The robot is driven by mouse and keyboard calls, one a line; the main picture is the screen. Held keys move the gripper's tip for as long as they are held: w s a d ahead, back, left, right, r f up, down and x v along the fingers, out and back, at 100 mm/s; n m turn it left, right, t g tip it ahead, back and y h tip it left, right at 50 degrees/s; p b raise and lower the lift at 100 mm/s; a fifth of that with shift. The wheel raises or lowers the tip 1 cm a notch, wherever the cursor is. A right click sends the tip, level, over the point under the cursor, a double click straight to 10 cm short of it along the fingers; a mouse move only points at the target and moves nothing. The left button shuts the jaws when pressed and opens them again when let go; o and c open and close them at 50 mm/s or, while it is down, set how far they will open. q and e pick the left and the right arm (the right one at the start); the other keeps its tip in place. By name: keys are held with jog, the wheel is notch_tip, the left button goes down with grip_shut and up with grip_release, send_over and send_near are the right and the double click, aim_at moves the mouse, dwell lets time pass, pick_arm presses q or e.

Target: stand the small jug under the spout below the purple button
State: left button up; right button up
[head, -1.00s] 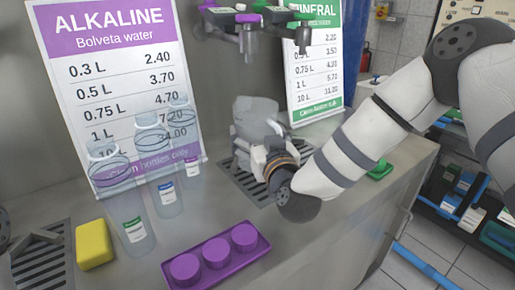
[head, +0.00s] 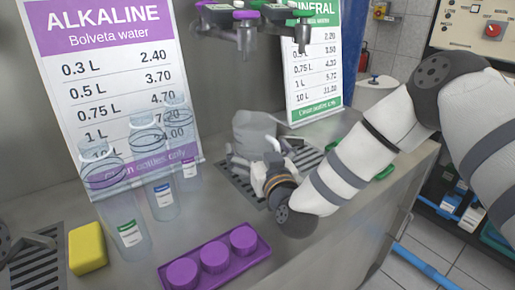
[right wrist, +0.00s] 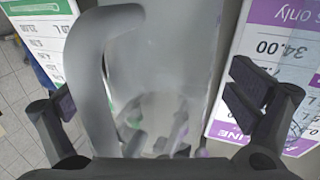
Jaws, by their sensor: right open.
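The small jug (head: 255,131), grey and see-through, looks upright on the drip grate below the spouts. Its base is partly hidden by my right gripper (head: 250,168). A spout (head: 246,42) hangs above the jug, with a purple button (head: 246,14) over it. Whether the jug is exactly beneath the spout is hard to tell. In the right wrist view, the jug (right wrist: 165,75) and its handle (right wrist: 95,75) lie between the widely spread fingers of my right gripper (right wrist: 155,97). The fingers look apart from the jug. My left gripper is not in view.
See-through bottles (head: 122,215) stand left of the jug before the alkaline price sign (head: 115,60). A purple tray of caps (head: 216,262) and a yellow sponge (head: 88,248) lie in front. A second spout (head: 302,38) hangs right, near the mineral sign (head: 312,65).

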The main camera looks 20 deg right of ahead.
jog(key=shift+r, duration=0.1)
jog(key=shift+s+r, duration=0.1)
jog(key=shift+s, duration=0.2)
jog(key=s+p, duration=0.1)
jog(key=s, duration=1)
jog(key=shift+s+d, duration=0.1)
jog(key=shift+s, duration=0.15)
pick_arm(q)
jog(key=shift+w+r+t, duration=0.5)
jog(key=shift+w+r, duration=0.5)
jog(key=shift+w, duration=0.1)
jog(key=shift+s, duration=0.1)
